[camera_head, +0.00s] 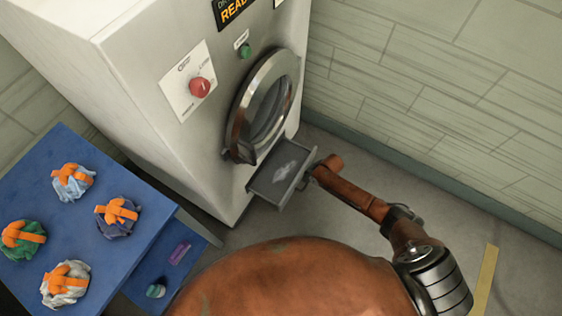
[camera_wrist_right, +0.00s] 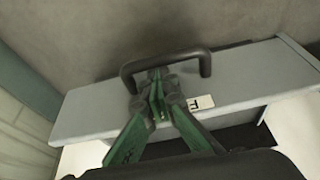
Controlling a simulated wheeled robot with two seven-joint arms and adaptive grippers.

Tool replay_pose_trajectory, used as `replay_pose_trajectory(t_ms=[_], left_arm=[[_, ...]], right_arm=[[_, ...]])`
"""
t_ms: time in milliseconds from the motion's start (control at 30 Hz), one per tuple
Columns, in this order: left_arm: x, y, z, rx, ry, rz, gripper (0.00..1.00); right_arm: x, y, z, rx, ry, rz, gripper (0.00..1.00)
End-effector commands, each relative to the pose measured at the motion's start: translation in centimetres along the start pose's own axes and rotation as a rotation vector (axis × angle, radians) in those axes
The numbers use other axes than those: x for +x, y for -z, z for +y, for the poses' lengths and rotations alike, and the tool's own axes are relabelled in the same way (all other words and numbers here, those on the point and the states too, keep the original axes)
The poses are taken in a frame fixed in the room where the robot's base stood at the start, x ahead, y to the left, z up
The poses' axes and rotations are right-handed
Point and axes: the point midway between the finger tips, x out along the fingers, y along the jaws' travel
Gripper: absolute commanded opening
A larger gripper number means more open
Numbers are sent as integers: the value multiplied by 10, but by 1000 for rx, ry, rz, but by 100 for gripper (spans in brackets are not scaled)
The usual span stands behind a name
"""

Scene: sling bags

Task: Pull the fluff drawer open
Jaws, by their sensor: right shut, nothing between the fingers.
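The fluff drawer (camera_head: 268,184) stands pulled out from the lower front of the white machine, with pale fluff (camera_head: 287,168) on its dark floor. In the right wrist view its grey front (camera_wrist_right: 240,75) carries a dark bar handle (camera_wrist_right: 165,58) and a small white label (camera_wrist_right: 200,102). My right gripper (camera_wrist_right: 157,88) is shut, its green fingers together at the handle's opening with nothing between them. Whether the fingertips touch the bar I cannot tell. In the head view the right gripper (camera_head: 312,178) is at the drawer front, partly hidden by its own arm. My left gripper is not in view.
The round door (camera_head: 265,105) is above the drawer, beside a red knob (camera_head: 200,87) and green button (camera_head: 245,51). A blue table (camera_head: 60,205) with several tied bags stands at left. Wall is close at right; floor in front of the drawer is partly clear.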

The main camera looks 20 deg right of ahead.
Motion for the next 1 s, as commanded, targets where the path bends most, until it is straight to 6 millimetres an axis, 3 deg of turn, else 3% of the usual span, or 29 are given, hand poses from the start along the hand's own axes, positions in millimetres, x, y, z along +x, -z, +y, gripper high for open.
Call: replay_pose_trajectory(t_ms=[433, 600, 1000], left_arm=[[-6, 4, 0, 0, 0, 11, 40], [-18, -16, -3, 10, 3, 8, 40], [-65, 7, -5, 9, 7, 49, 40]], right_arm=[[-8, 0, 1, 2, -1, -1, 0], [-33, 4, 2, -1, -3, 2, 0], [-89, 7, 5, 1, -1, 1, 0]])
